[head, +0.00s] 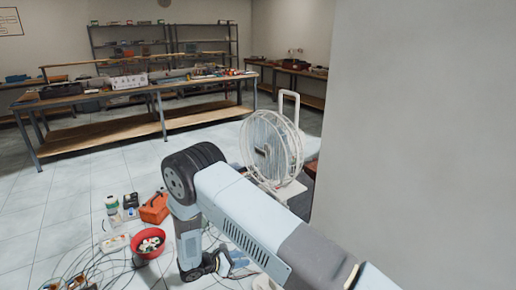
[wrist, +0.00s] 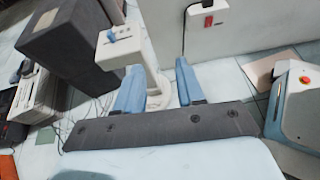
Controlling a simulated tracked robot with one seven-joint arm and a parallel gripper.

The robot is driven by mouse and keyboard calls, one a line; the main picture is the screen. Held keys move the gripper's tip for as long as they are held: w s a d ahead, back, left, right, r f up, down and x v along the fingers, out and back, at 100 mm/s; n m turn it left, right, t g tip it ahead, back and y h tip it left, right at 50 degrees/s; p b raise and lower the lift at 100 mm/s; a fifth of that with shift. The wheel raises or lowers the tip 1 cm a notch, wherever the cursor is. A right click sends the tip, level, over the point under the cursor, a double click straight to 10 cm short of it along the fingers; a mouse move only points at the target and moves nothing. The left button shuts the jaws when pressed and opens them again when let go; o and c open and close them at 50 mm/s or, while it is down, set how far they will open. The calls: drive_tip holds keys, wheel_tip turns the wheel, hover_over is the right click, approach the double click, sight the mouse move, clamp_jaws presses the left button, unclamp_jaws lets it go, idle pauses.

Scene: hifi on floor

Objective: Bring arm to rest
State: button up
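My arm reaches from the lower right of the head view and bends down at the black joint. My gripper (head: 226,264) is low near the floor at its end, partly hidden by the arm. In the wrist view my gripper (wrist: 158,88) shows two blue fingers standing well apart, with nothing held between them. A white upright post on a rounded foot (wrist: 158,92) appears beyond and between the fingers; I cannot tell its distance.
A plain wall (head: 430,130) fills the right. Left of the arm lie a red bowl (head: 148,243), an orange toolbox (head: 154,208) and loose cables. A workbench (head: 100,98) stands behind open tiled floor.

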drive_tip(key=s+d+r+m+g+y, duration=0.15)
drive_tip(key=d+r+m, duration=0.35)
drive_tip(key=r, duration=0.7)
drive_tip(key=w+d+r+m+g+y, duration=0.1)
drive_tip(key=d+r+m+g, duration=0.25)
drive_tip(key=d+r, duration=0.65)
drive_tip(key=s+d+r+m+g+y, duration=0.1)
drive_tip(key=d+r+m+y, duration=0.3)
drive_tip(key=r, duration=1.1)
drive_tip(key=s+d+r+m+y, duration=0.2)
drive_tip(key=s+d+r+m, duration=0.5)
drive_tip(key=s+r, duration=0.4)
drive_tip(key=s+d+r+m+t+y, duration=0.1)
drive_tip(key=s+d+r+m+t, duration=0.1)
drive_tip(key=s, duration=0.5)
drive_tip(key=s+d+r+m+t+y, duration=0.1)
drive_tip(key=s+d+r+m+t, duration=0.1)
drive_tip(key=s+r, duration=0.3)
drive_tip(key=shift+s+d+t+y, duration=0.25)
drive_tip(key=shift+s+t+y, duration=0.1)
drive_tip(key=shift+s, duration=0.65)
drive_tip(key=shift+m, duration=0.25)
